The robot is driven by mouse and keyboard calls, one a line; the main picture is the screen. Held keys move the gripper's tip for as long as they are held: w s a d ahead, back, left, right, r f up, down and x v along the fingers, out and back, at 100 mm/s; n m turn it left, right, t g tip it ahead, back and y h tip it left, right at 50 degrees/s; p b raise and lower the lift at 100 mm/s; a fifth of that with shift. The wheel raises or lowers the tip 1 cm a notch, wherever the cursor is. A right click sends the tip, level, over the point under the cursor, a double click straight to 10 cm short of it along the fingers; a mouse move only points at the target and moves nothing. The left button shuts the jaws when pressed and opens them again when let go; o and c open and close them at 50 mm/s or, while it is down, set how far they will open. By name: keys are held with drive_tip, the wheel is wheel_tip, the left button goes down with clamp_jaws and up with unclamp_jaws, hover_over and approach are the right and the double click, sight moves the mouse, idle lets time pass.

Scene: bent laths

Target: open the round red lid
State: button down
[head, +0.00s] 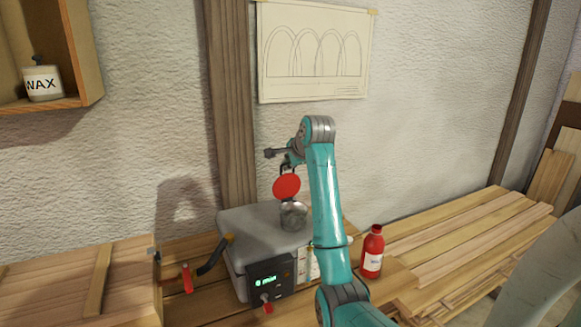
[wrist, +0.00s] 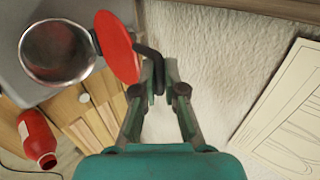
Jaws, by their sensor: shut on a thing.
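The round red lid (head: 286,187) stands tilted up, near upright, above the rim of a metal filler opening (head: 293,217) on top of a grey box (head: 262,222). In the wrist view the red lid (wrist: 118,47) stands at the edge of the open metal opening (wrist: 57,52), whose inside shows. A black bent handle (wrist: 152,66) sticks out from the lid. My gripper (wrist: 160,72) is shut on this handle, and also shows in the head view (head: 289,165), above the lid. The exact finger contact is partly hidden in the head view.
A red bottle (head: 372,252) stands on the planks right of the box. A shelf with a wax pot (head: 43,84) hangs upper left. The wall is close behind.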

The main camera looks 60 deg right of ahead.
drive_tip(key=shift+w+d, duration=0.6)
drive_tip(key=shift+w, duration=0.35)
drive_tip(key=shift+w+d, duration=0.55)
drive_tip(key=shift+w, duration=0.4)
drive_tip(key=c, duration=0.9)
unclamp_jaws()
drive_tip(key=shift+f, duration=0.1)
drive_tip(key=v, duration=0.9)
drive_tip(key=shift+s, duration=0.1)
